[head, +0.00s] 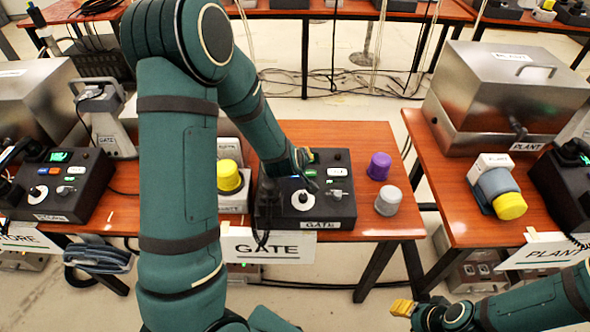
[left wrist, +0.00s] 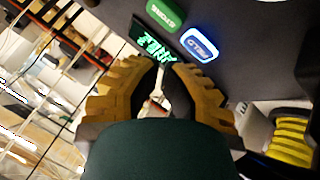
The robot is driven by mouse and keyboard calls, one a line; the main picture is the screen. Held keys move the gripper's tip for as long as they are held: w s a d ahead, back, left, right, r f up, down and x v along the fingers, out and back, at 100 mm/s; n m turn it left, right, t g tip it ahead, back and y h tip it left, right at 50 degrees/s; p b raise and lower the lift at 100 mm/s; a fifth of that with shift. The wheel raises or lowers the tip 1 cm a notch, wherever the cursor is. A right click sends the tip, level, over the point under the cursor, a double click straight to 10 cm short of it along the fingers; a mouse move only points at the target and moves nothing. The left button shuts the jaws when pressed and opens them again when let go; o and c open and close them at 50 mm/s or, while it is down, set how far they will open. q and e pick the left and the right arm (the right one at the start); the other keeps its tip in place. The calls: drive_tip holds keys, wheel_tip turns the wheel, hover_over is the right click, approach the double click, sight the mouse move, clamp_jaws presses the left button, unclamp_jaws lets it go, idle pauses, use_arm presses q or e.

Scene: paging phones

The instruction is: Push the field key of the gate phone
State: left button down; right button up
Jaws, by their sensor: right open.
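The gate phone (head: 335,210) is a dark console with a GATE label on its front, on the middle table. My left gripper (head: 300,158) is over the rear part of its panel and hides some keys. In the left wrist view, the field key (left wrist: 199,44) is a blue-lit, white-edged key reading FIELD, beside a green STORE key (left wrist: 165,15) and a green display (left wrist: 152,47). My left gripper's fingertips (left wrist: 167,66) are close together with nothing between them, just below the field key; contact cannot be told. My right gripper (head: 402,307) is open, low at the front right, away from the phone.
A yellow-capped device (head: 229,176) stands left of the gate phone. Purple (head: 379,166) and grey (head: 388,201) caps stand right of it. A GATE sign (head: 265,246) hangs in front. The plant table (head: 450,180) is on the right, past a gap.

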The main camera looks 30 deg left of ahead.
use_arm(q)
drive_tip(key=shift+s+d+r+p, duration=0.15)
drive_tip(key=shift+r+p, duration=0.65)
drive_tip(key=shift+r, duration=0.4)
drive_tip(key=shift+s+d+r+p, duration=0.15)
drive_tip(key=shift+r+p, duration=0.65)
drive_tip(key=shift+r, duration=0.4)
drive_tip(key=shift+a+f, duration=0.1)
